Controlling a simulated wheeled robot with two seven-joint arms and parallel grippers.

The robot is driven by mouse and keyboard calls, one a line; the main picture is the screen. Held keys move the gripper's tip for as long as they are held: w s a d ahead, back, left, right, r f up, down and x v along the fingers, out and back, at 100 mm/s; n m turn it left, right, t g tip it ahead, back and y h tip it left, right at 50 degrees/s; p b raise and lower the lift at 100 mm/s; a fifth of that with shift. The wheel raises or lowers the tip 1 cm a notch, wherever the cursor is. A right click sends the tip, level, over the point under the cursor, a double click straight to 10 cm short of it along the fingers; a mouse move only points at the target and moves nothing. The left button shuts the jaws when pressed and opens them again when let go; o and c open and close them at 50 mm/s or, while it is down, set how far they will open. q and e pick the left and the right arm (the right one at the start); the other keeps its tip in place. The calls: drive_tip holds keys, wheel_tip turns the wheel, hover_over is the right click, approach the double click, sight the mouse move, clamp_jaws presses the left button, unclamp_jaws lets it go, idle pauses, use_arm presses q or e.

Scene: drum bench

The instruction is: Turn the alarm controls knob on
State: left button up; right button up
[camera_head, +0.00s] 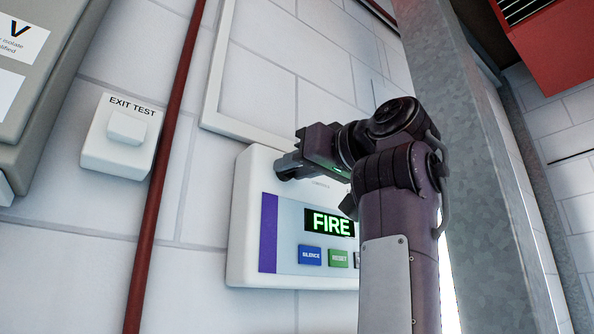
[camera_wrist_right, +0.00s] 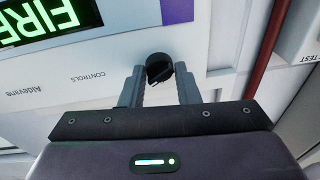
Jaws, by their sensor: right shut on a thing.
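The alarm panel (camera_head: 250,205) is a white box on the wall with a lit green FIRE display (camera_head: 330,223). My right gripper (camera_head: 284,170) is at the panel's upper left part, and its hand and arm hide the panel's upper right. In the right wrist view, the round black controls knob (camera_wrist_right: 158,66) sits between the two fingertips of my right gripper (camera_wrist_right: 160,78), which are shut on it. The word CONTROLS is printed on the panel beside it. In the head view the knob is hidden by the gripper. My left gripper is in neither view.
Below the display are a blue SILENCE button (camera_head: 310,256) and a green RESET button (camera_head: 338,258). A red pipe (camera_head: 165,165) runs down the wall left of the panel, with an EXIT TEST box (camera_head: 122,140) beyond it. A grey metal post (camera_head: 480,180) stands to the right of my arm.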

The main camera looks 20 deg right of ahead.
drive_tip(key=m+h, duration=0.1)
drive_tip(key=m, duration=0.5)
drive_tip(key=shift+t, duration=0.4)
drive_tip(key=shift+m, duration=0.4)
drive_tip(key=o, duration=0.9)
drive_tip(key=shift+o, duration=0.2)
drive_tip(key=shift+b, duration=0.3)
drive_tip(key=shift+s+d+f, duration=0.1)
drive_tip(key=shift+s+f, duration=0.05)
drive_tip(key=shift+s, duration=0.1)
drive_tip(key=r+b+v, duration=0.1)
drive_tip(key=b+v, duration=0.3)
drive_tip(key=v, duration=0.3)
drive_tip(key=shift+f, duration=0.4)
